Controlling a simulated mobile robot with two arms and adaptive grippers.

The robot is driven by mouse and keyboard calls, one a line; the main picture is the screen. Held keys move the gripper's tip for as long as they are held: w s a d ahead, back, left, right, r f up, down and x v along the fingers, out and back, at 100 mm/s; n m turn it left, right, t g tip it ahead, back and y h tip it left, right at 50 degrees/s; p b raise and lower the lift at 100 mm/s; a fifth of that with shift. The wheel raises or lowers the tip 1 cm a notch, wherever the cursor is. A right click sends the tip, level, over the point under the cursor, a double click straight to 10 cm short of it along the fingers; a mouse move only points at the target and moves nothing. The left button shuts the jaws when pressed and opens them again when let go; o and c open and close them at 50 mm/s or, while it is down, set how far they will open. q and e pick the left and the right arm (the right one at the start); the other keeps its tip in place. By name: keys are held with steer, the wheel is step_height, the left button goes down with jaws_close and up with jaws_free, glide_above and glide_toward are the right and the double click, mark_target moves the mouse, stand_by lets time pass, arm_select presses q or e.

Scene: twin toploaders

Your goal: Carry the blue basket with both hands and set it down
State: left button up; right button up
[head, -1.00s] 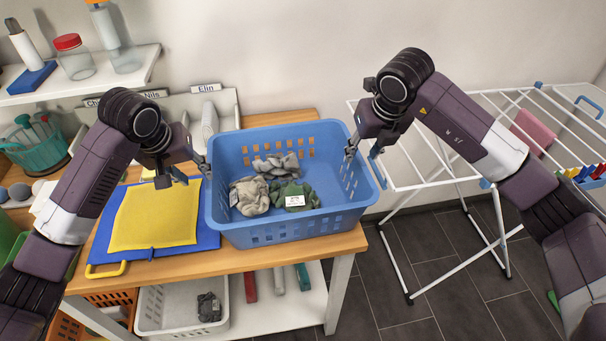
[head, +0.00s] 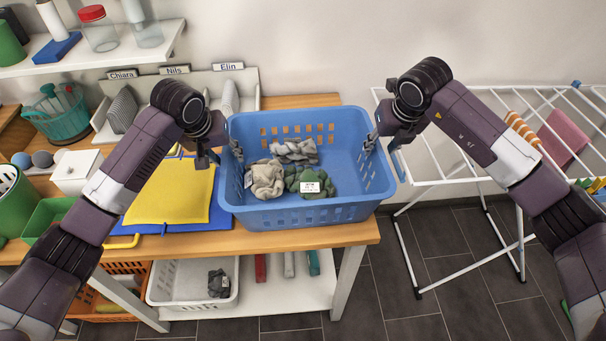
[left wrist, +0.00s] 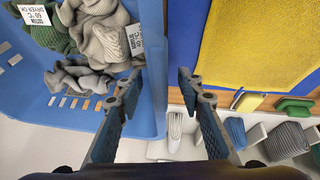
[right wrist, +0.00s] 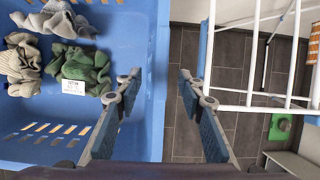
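The blue basket (head: 305,214) sits on a wooden-topped table (head: 290,239) and holds several crumpled grey, beige and green garments (head: 267,178), some with white labels. My left gripper (head: 219,157) is at the basket's left wall. In the left wrist view its fingers (left wrist: 158,80) are spread, one inside and one outside the wall, with a gap to the outer finger. My right gripper (head: 383,155) is at the basket's right wall. In the right wrist view its fingers (right wrist: 158,78) are likewise spread on either side of the wall (right wrist: 153,120), with a gap outside.
A yellow cloth (head: 170,190) on a blue mat (head: 222,238) lies left of the basket. A white drying rack (head: 440,182) stands close on the right. Labelled dividers (head: 125,110) stand behind. A white basket (head: 187,290) is on the shelf below.

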arm_select(q)
steer(key=shift+w+f, duration=0.2)
steer(key=shift+f, duration=0.45)
arm_select(e)
steer(key=shift+w+a+f, duration=0.15)
steer(key=shift+w+f, duration=0.05)
steer(key=shift+f, duration=0.45)
arm_select(q)
steer(key=shift+w+d+f, duration=0.1)
steer(key=shift+f, duration=0.1)
arm_select(e)
steer(key=shift+w+f, duration=0.1)
steer(key=shift+f, duration=0.1)
arm_select(q)
jaws_close()
arm_select(e)
jaws_close()
steer(key=shift+r, duration=0.1)
arm_select(q)
steer(key=shift+w+r, duration=0.1)
steer(key=shift+r, duration=0.1)
arm_select(e)
steer(key=shift+w+r, duration=0.1)
